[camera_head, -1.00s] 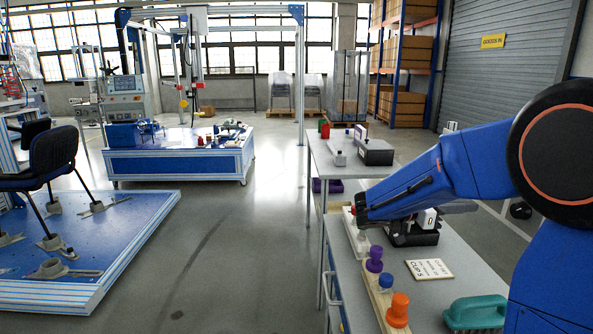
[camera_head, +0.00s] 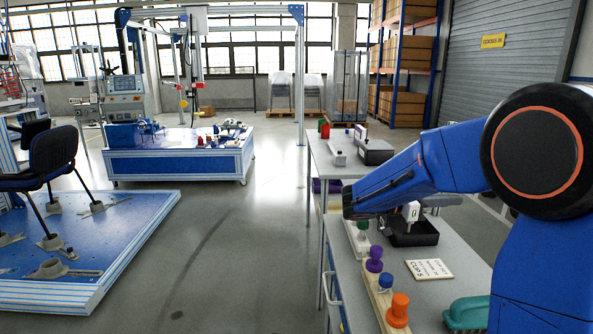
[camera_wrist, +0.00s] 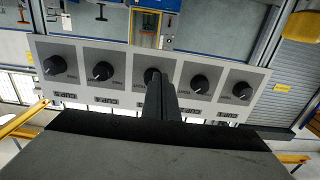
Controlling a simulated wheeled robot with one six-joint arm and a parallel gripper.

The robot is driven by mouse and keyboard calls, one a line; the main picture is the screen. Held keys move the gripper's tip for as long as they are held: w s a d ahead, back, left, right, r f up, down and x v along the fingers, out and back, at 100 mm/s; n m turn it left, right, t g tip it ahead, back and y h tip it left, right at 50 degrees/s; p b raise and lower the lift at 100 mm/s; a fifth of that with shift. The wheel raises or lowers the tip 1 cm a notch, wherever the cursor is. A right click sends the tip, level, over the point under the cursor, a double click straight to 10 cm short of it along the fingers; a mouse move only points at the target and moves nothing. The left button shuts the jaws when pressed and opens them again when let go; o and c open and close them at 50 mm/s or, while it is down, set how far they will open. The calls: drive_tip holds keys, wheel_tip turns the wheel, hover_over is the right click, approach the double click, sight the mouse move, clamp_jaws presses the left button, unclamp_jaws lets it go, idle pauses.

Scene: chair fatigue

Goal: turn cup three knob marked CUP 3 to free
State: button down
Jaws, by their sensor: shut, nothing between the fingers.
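A pale panel (camera_wrist: 100,105) with a row of black knobs fills the upper part of the wrist view. The middle knob (camera_wrist: 152,75), by its place likely CUP 3, is partly covered by my gripper. My gripper (camera_wrist: 156,82) is shut, its fingers together and empty, with the tips overlapping the middle knob's lower edge; I cannot tell whether they touch it. The middle knob's label is hidden or too blurred to read. Other knobs stand to its left (camera_wrist: 103,70) and right (camera_wrist: 200,84). In the head view the fingers and the panel cannot be made out.
A grey bench under my arm holds a black tray (camera_head: 412,238), a CUP 5 card (camera_head: 429,269), purple (camera_head: 374,262) and orange (camera_head: 398,305) pegs and a teal brush (camera_head: 467,314). A blue platform with a chair (camera_head: 52,160) stands left. The floor between is clear.

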drive_tip(key=d, duration=0.6)
drive_tip(key=shift+d, duration=0.25)
drive_tip(key=shift+s, duration=0.65)
idle(0.8)
drive_tip(key=shift+f, duration=0.4)
drive_tip(key=a, duration=0.6)
drive_tip(key=shift+s, duration=0.15)
idle(0.4)
